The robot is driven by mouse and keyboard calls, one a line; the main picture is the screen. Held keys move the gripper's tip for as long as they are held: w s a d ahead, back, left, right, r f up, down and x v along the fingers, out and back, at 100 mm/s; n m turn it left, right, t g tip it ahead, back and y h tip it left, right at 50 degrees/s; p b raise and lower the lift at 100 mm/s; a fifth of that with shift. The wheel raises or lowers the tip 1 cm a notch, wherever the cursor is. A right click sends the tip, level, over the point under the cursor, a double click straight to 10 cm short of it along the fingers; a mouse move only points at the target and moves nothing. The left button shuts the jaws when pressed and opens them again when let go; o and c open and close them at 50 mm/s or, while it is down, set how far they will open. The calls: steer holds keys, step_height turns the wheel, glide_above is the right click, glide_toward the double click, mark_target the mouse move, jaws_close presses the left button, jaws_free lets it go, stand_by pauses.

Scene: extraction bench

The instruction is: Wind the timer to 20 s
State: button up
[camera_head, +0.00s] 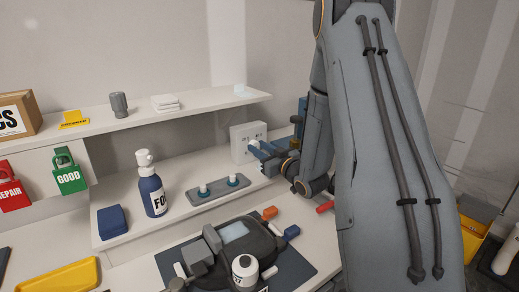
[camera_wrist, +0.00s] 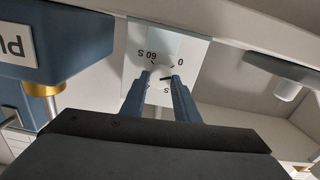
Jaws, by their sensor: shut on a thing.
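The timer is a white box (camera_head: 241,140) standing at the back of the bench under the shelf end. Its white face (camera_wrist: 195,65) fills the middle of the wrist view, upside down, with "60 S" and "0" readable and another mark partly hidden. My gripper (camera_head: 256,147) reaches it from the right in the head view. In the wrist view my gripper (camera_wrist: 161,76) has its two blue fingers shut on the small pale knob (camera_wrist: 160,71) at the dial's centre. A dark pointer line shows beside the knob, but its exact reading is unclear.
A blue unit (camera_head: 303,107) with a gold fitting stands close beside the timer; it also shows in the wrist view (camera_wrist: 50,70). A shelf (camera_head: 190,112) runs above. A blue bottle (camera_head: 153,195) and a grey plate (camera_head: 208,200) with two white pegs stand left of the timer.

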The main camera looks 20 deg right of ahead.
steer(key=o, duration=1)
steer(key=shift+s+d+b, duration=0.25)
steer(key=shift+s+b, duration=0.15)
steer(key=shift+s, duration=0.9)
steer(key=shift+s+d+b, duration=0.25)
steer(key=shift+s+b, duration=0.2)
steer(key=shift+s, duration=0.8)
steer(key=shift+s+d+b, duration=0.25)
steer(key=shift+s+b, duration=0.15)
steer(key=shift+s, duration=0.9)
